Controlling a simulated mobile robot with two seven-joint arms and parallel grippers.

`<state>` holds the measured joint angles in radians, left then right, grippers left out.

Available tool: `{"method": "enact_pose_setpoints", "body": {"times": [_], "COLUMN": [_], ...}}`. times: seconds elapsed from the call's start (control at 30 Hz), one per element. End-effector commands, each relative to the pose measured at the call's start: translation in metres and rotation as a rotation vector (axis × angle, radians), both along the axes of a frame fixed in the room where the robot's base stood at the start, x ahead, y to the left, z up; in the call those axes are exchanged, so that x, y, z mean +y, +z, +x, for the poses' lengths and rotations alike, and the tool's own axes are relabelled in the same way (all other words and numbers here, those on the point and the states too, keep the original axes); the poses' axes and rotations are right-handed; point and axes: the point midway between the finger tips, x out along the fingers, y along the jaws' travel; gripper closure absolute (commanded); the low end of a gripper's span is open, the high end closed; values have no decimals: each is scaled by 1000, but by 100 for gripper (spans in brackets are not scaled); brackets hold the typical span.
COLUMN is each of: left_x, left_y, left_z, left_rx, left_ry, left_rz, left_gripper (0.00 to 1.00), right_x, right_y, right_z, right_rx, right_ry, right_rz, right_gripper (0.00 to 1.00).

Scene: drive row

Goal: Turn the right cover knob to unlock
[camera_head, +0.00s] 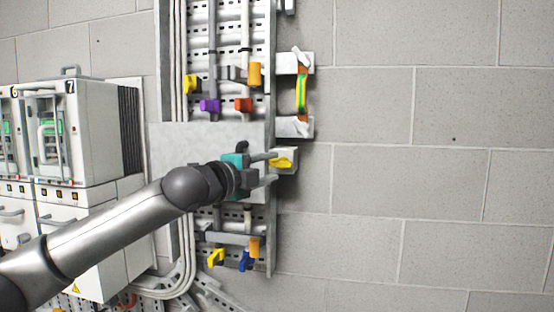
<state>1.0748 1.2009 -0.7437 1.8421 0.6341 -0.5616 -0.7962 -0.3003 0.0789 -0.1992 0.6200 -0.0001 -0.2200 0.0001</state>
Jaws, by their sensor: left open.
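A yellow knob (282,162) sits on a light grey block (291,155) at the right edge of the wall panel. It is the knob closest to my gripper; I cannot tell for sure that it is the right cover knob. My left gripper (273,168) is open, with its two fingers pointing right toward this knob. One finger is above and one below the knob's left end; I cannot tell if they touch it. The gripper partly hides the panel and a teal part (236,160) behind it. My right gripper is out of view.
A perforated panel (230,53) carries yellow, purple, red, orange and blue handles above and below my arm. A green-yellow strap (301,95) hangs between two brackets at upper right. White cabinets (88,130) stand at left. The block wall (430,170) at right is bare.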

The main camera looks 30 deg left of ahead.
Motion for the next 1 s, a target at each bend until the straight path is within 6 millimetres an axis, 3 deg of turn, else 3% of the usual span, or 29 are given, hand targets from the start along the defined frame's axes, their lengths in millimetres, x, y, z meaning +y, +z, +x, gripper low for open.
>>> {"method": "enact_pose_setpoints", "body": {"times": [0.3, 0.67, 1.0], "left_x": [-4, -5, -5], "left_y": [1, 0, 0], "left_z": [28, 31, 31], "left_rx": [-1, -1, 0], "left_ry": [-1, -1, -1], "left_rz": [-2, 0, 0], "left_gripper": [54, 55, 93], "right_x": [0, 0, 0], "right_y": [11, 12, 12], "right_z": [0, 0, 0], "right_rx": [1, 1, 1], "right_ry": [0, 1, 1], "right_rz": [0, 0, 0], "right_gripper": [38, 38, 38]}}
